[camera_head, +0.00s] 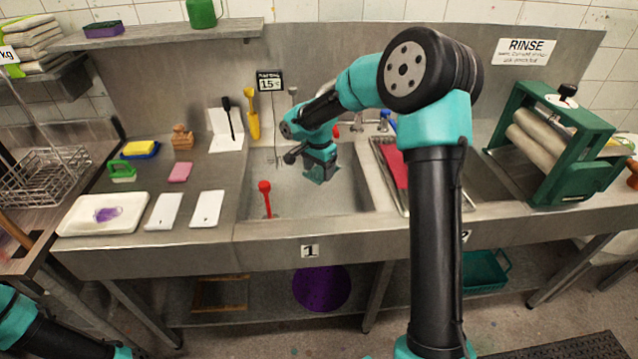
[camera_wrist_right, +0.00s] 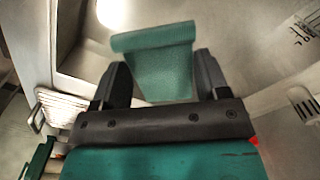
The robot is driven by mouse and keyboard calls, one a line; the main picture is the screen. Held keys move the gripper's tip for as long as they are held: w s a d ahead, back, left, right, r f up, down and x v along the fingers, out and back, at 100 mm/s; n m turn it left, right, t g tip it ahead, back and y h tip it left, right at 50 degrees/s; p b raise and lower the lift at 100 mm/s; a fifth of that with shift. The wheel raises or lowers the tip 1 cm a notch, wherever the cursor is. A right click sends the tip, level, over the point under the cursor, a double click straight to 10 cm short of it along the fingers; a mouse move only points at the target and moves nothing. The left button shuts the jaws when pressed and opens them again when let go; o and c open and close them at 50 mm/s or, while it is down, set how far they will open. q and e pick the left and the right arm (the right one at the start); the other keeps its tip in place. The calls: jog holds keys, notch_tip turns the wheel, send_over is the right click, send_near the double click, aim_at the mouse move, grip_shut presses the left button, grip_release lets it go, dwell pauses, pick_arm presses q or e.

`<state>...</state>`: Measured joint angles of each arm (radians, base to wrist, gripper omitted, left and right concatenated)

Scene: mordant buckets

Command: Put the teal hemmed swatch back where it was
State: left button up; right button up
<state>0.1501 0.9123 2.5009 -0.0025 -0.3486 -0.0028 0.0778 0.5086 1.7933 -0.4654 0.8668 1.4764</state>
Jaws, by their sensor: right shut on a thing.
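The teal hemmed swatch (camera_wrist_right: 158,72) is a textured teal cloth with a thick rolled hem along its top edge in the right wrist view. My right gripper (camera_wrist_right: 162,84) is shut on it, with a dark finger at each side. In the head view my right gripper (camera_head: 321,168) points down into the left sink basin (camera_head: 300,192), marked 1. The swatch is small and hard to separate from the teal gripper there. Part of my left arm shows at the bottom left, but its gripper does not show.
A red-handled tool (camera_head: 265,190) leans at the basin's front left. White slabs (camera_head: 206,209) and a white tray (camera_head: 75,226) lie on the left counter. A metal tray (camera_head: 376,149) with red cloth (camera_head: 397,166) sits right of the basin; a green roller press (camera_head: 562,190) stands farther right.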

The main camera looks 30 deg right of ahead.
jog(key=shift+r, duration=0.7)
